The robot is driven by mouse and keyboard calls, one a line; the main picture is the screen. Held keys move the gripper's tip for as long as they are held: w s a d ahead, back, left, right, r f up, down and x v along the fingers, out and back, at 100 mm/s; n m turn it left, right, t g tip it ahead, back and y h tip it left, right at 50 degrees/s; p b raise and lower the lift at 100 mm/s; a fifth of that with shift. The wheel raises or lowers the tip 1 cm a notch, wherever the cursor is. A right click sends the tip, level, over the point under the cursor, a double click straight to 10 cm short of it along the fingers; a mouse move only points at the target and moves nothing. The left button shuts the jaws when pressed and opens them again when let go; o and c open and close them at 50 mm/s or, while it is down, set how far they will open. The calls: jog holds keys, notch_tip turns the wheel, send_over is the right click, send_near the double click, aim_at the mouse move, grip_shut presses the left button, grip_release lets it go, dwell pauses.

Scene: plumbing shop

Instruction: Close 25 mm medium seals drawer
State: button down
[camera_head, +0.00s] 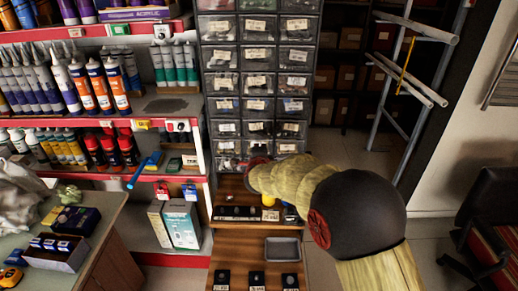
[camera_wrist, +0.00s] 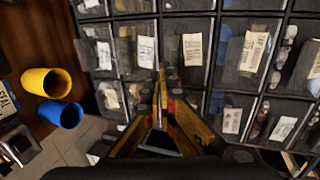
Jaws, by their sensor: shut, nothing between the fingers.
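A tall dark cabinet (camera_head: 237,70) of small clear-fronted drawers with white labels stands in the middle of the head view. Its drawers (camera_wrist: 193,48) fill most of the wrist view. The label print is too small to read, so I cannot tell which drawer is the 25 mm medium seals one, or how far it stands out. My gripper (camera_wrist: 162,75) is shut and empty, its yellow and black fingers pointing at the drawer fronts. Whether the tips touch a front I cannot tell. In the head view my arm reaches the cabinet's lowest rows and hides part of them.
Below the cabinet is a wooden surface (camera_head: 232,246) with a grey tray (camera_head: 283,247) and small labelled dark items. A yellow cup (camera_wrist: 47,82) and a blue cup (camera_wrist: 60,113) sit left in the wrist view. Shelves of tubes (camera_head: 107,85) stand left; a metal rack (camera_head: 405,75) stands right.

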jog(key=p+v, duration=0.2)
jog(key=v, duration=0.6)
jog(key=s+a+f+n+g+y, duration=0.3)
jog(key=s+a+f+n+g, duration=0.2)
jog(key=s+f+n, duration=0.45)
jog(key=s+d+n+g+y, duration=0.1)
jog(key=s+n+g, duration=0.25)
jog(key=s, duration=0.55)
jog(key=s+d+r+n+h, duration=0.1)
jog(key=s+d+r, duration=0.4)
jog(key=s+d, duration=0.2)
jog(key=s+d+r+n+h, duration=0.1)
jog(key=s+d+r, duration=0.4)
jog(key=s, duration=0.5)
jog(key=s+d+r+n+h, duration=0.1)
jog(key=s+d+r+n, duration=0.2)
jog(key=s+d+r, duration=0.3)
jog(key=s+d+p, duration=0.1)
jog(key=s+d, duration=0.1)
jog(key=d, duration=0.1)
jog(key=shift+s+d, duration=0.3)
jog(key=shift+s, duration=0.1)
